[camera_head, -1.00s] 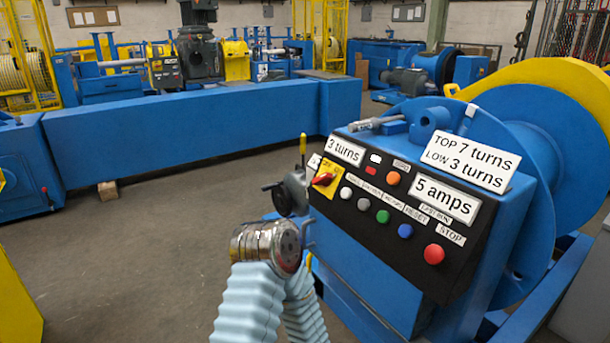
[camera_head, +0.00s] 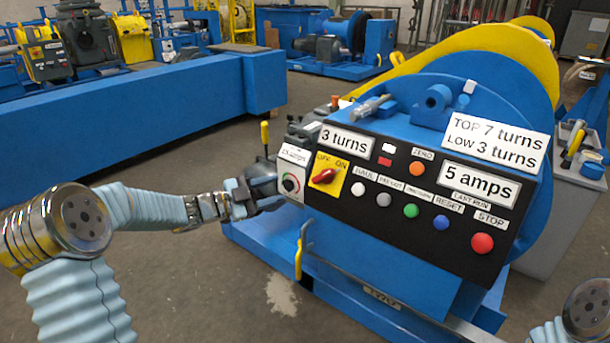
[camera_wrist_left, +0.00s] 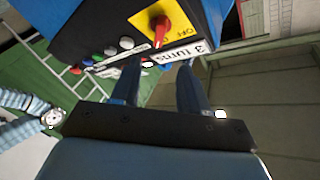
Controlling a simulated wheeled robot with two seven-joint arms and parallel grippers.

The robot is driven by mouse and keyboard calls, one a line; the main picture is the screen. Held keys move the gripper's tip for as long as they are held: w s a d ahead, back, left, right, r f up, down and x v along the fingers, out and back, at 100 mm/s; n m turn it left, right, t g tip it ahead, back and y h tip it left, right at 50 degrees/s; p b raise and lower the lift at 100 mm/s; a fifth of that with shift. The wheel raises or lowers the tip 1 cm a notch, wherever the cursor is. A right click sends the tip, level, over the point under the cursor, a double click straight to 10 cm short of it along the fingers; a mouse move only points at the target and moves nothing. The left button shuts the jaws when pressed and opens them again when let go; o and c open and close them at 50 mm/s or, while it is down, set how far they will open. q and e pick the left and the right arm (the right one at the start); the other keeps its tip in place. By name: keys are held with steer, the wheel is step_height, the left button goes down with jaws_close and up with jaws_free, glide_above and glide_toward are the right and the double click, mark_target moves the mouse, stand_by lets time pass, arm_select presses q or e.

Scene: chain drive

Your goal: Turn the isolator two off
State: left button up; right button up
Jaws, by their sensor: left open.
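A red rotary switch (camera_head: 323,175) sits on a yellow plate marked OFF and ON, at the left end of the black control panel (camera_head: 370,235). Its handle looks slanted, and no isolator number is readable. The switch also shows at the top of the left wrist view (camera_wrist_left: 160,28). My left gripper (camera_head: 268,203) is left of the panel, apart from the switch. In the left wrist view its two dark fingers (camera_wrist_left: 158,75) are spread with nothing between them, and the switch lies beyond their tips. My right gripper is out of view; only part of that arm shows at the lower right.
A grey box with a small knob (camera_head: 291,183) adjoins the panel's left side, close to my left gripper. Several buttons, including a red STOP button (camera_head: 482,243), line the panel. A yellow handle (camera_head: 299,258) stands below. Floor at the left is open.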

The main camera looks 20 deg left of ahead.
mark_target(320, 177)
arm_select(q)
steer(key=p+x, duration=0.1)
steer(key=x, duration=1.1)
steer(key=shift+w+d+f, duration=0.1)
steer(key=shift+w+d, duration=0.1)
steer(key=shift+d, duration=0.05)
steer(key=shift+c, duration=0.3)
jaws_close()
